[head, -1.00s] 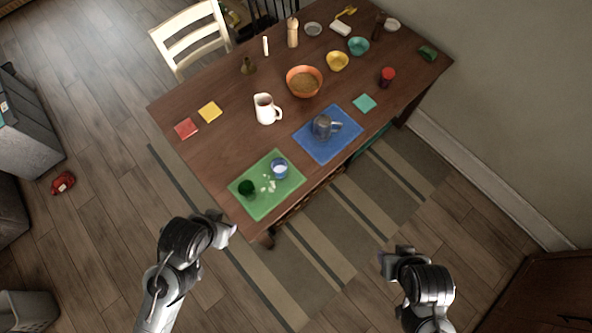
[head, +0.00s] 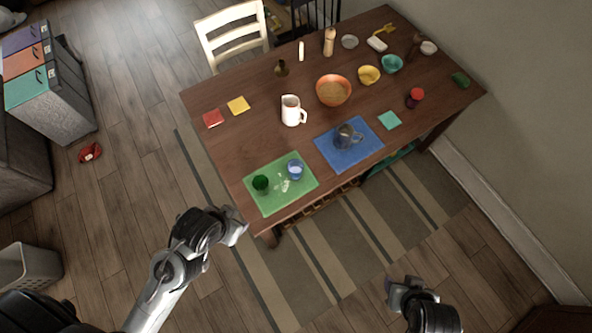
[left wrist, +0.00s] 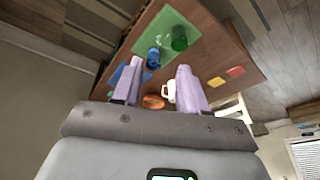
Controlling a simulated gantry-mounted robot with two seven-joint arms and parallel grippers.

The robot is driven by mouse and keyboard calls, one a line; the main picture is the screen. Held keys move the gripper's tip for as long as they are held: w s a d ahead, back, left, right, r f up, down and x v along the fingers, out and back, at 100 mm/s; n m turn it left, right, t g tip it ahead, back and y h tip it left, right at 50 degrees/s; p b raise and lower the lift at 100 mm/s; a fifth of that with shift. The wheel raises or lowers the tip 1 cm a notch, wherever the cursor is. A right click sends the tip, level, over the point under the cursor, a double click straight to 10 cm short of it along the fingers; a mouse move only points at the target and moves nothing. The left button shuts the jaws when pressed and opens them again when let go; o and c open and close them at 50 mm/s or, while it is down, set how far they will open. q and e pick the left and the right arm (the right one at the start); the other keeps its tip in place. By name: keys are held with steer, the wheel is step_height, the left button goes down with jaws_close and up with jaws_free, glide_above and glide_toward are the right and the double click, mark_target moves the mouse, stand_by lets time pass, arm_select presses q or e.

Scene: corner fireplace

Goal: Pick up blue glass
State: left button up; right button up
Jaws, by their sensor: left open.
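The blue glass (head: 295,169) stands on the green mat (head: 262,205) at the table's near left corner, with a whitish or pale inside. It also shows in the left wrist view (left wrist: 152,57), beyond and between my fingers. A dark green glass (head: 260,183) stands to its left on the same mat. My left gripper (head: 241,225) is off the near left corner of the table, below and left of the blue glass and apart from it. Its two fingers are spread and empty in the left wrist view (left wrist: 160,84). My right gripper (head: 391,287) is over the floor; its fingers are unclear.
Small pale pieces (head: 283,185) lie beside the blue glass. A blue mat (head: 362,157) with a grey mug (head: 345,137) is to the right. A white pitcher (head: 291,112) and orange bowl (head: 333,91) stand farther back.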

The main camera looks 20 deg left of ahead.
arm_select(q)
steer(key=o, duration=0.4)
steer(key=shift+d, duration=0.15)
steer(key=o, duration=0.7)
steer(key=shift+s, duration=0.1)
